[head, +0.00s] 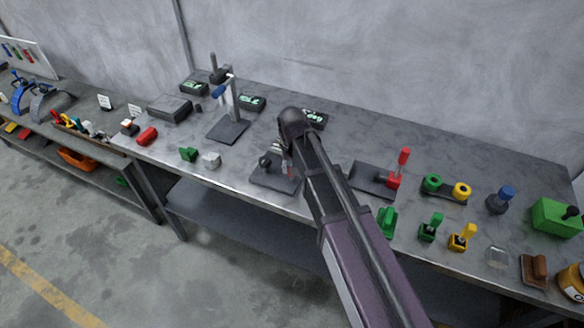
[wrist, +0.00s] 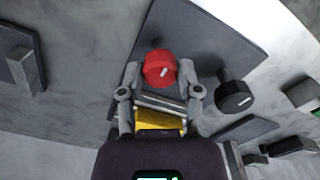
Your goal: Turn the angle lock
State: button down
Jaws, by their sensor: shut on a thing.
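A red knob (wrist: 160,68) with a white mark sits in front of a dark grey plate (wrist: 222,38) in the wrist view. My gripper (wrist: 159,78) is shut on this knob, one finger on each side. A black knob (wrist: 236,97) with a white mark stands to its right, apart from the fingers. No label shows which knob is the angle lock. In the head view my gripper (head: 284,160) is over a dark base plate (head: 272,179) near the bench's front edge. The arm and fingers hide most of the red knob there, and the black knob (head: 265,161) shows beside them.
A blue-handled clamp stand (head: 229,104) is behind to the left. A red lever (head: 402,165) on a plate stands close to the right of my arm. Bare bench shows between the fixtures.

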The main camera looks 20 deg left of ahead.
jog(key=shift+m, duration=0.3)
jog(key=shift+c, duration=1.5)
grip_release()
jog(key=shift+n, duration=0.4)
